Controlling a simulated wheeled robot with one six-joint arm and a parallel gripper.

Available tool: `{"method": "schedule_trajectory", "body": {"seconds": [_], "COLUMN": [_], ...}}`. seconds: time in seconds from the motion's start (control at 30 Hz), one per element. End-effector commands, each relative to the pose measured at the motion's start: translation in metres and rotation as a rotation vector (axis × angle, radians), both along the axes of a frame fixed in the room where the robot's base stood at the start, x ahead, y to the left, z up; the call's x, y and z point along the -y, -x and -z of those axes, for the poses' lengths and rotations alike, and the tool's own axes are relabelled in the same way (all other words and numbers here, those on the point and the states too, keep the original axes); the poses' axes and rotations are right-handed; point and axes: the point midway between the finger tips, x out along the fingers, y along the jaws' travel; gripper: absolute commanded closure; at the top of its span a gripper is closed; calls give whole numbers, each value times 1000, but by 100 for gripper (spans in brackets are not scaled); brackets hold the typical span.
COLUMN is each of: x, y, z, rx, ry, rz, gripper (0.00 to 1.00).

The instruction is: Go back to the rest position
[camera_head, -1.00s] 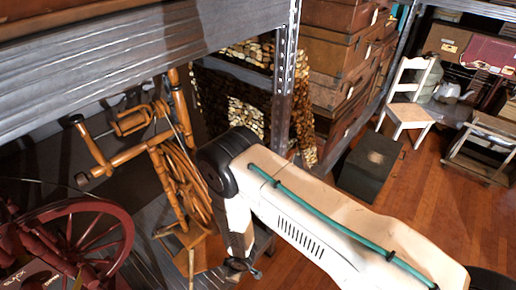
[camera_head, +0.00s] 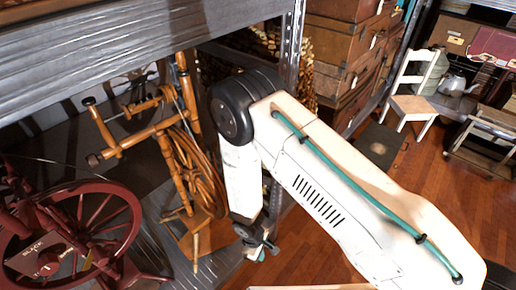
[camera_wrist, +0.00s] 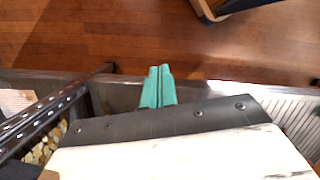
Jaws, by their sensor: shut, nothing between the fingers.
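My gripper shows in the wrist view (camera_wrist: 158,86) as two teal fingers pressed together with nothing between them. They point toward the wooden floor, beside a metal shelf edge. In the head view my gripper (camera_head: 262,250) hangs low at the end of my white arm, partly hidden behind wrist parts. It is to the right of the wooden spinning wheel (camera_head: 198,175) and apart from it as far as I can see.
A metal shelf upright (camera_head: 292,50) stands just behind my arm. A dark red spinning wheel (camera_head: 100,215) is at the lower left. Stacked brown suitcases (camera_head: 340,45) and a white chair (camera_head: 415,95) are beyond.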

Motion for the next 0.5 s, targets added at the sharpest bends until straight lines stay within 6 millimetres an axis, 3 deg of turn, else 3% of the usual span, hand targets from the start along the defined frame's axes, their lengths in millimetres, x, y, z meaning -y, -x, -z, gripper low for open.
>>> {"method": "schedule_trajectory", "body": {"seconds": [0.2, 0.5], "x": [24, 75], "y": [-31, -44], "z": [-109, -263], "rx": [-8, -25], "ry": [95, 170], "rz": [154, 387], "gripper": [100, 100]}}
